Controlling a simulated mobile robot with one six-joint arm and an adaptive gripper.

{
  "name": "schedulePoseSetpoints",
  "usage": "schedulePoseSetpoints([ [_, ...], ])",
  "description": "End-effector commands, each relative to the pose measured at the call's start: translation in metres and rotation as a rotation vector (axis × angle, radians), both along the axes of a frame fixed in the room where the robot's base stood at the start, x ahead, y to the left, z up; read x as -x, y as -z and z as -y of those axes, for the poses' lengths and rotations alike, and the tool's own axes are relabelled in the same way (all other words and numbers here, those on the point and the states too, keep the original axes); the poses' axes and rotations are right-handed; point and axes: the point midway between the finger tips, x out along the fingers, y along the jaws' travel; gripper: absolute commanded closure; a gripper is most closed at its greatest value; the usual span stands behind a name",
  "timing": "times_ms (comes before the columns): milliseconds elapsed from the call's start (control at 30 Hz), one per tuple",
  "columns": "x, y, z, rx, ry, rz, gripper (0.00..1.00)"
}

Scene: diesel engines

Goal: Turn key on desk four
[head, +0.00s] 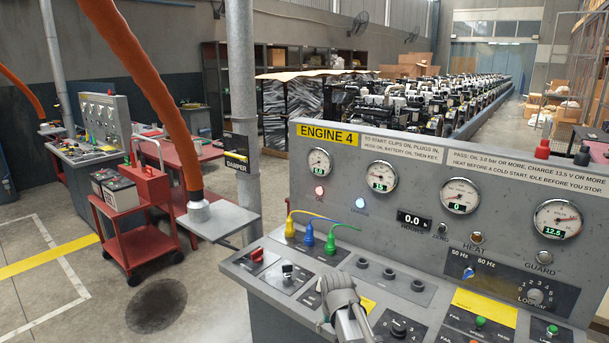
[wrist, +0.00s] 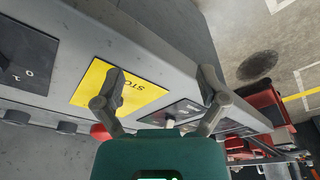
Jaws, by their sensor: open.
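The desk marked ENGINE 4 (head: 328,134) fills the right of the head view, with a sloped panel of switches. My gripper (head: 338,285) is open and empty over the panel, right of the key. In the wrist view its fingers (wrist: 160,78) are spread, the left one over the yellow STOP plate (wrist: 130,88).
A red switch (head: 257,254) is left of the key. Yellow, blue and green plugs (head: 310,238) with cables stand behind it. A red STOP button (wrist: 100,132) is close to my left finger. A red trolley (head: 133,215) stands on the floor at left.

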Motion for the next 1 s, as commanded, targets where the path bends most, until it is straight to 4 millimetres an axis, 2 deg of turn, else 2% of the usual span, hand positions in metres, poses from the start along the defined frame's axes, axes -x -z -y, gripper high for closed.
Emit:
schedulePoseSetpoints([
  [33,0.03,0.001,0.021,0.002,0.021,-0.028,0.09],
  [100,0.059,0.002,0.042,0.004,0.043,-0.068,0.09],
  [200,0.093,0.003,0.065,0.004,0.068,-0.119,0.09],
  [333,0.123,0.003,0.082,0.003,0.092,-0.166,0.09],
  [500,0.137,0.003,0.091,0.0,0.102,-0.19,0.09],
  [1000,0.137,0.003,0.091,0.0,0.101,-0.191,0.09],
])
